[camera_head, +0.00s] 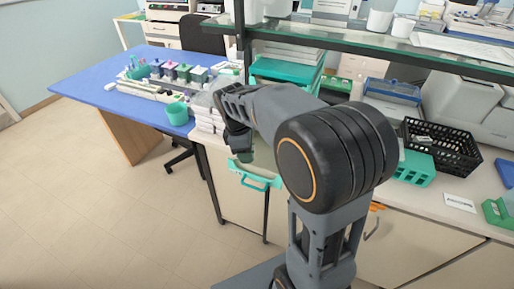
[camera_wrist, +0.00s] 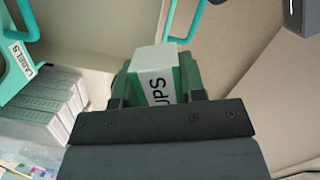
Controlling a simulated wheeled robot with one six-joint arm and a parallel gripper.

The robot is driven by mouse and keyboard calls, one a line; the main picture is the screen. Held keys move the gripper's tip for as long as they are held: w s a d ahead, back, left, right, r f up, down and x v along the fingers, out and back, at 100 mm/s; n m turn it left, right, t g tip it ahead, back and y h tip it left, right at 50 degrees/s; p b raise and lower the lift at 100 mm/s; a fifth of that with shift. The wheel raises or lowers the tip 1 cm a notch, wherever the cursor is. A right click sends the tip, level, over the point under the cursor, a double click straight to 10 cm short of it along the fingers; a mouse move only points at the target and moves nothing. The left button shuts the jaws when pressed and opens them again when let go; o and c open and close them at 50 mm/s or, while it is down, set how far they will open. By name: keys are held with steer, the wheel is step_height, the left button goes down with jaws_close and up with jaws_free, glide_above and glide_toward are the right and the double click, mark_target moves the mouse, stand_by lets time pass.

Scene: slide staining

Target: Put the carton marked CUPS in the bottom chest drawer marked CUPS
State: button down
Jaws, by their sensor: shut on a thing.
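In the head view my gripper (camera_head: 241,150) hangs in front of the bench beside teal drawer handles, and the carton is hidden there. A teal handle (camera_head: 262,183) shows below it. The wrist view shows a teal handle (camera_wrist: 186,22) beyond the carton and a teal drawer front marked LABELS (camera_wrist: 18,68) at left. No drawer label reading CUPS is readable.
A blue table (camera_head: 100,92) with staining jars and a teal beaker (camera_head: 177,113) stands at left. A dark chair (camera_head: 203,35) is behind it. A black basket (camera_head: 440,148) and teal rack (camera_head: 414,168) stand on the right bench. The floor at left is clear.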

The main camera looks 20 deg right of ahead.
steer(key=p, duration=0.1)
glide_above(259, 157)
steer(key=shift+s+a+f, duration=0.2)
steer(key=shift+a+f, duration=0.3)
steer(key=shift+f, duration=0.05)
step_height(259, 157, down, 5)
steer(key=shift+a+f, duration=0.1)
steer(key=shift+w+d+f+p, duration=0.25)
steer(key=shift+d+f+p, duration=0.1)
steer(key=shift+f, duration=0.05)
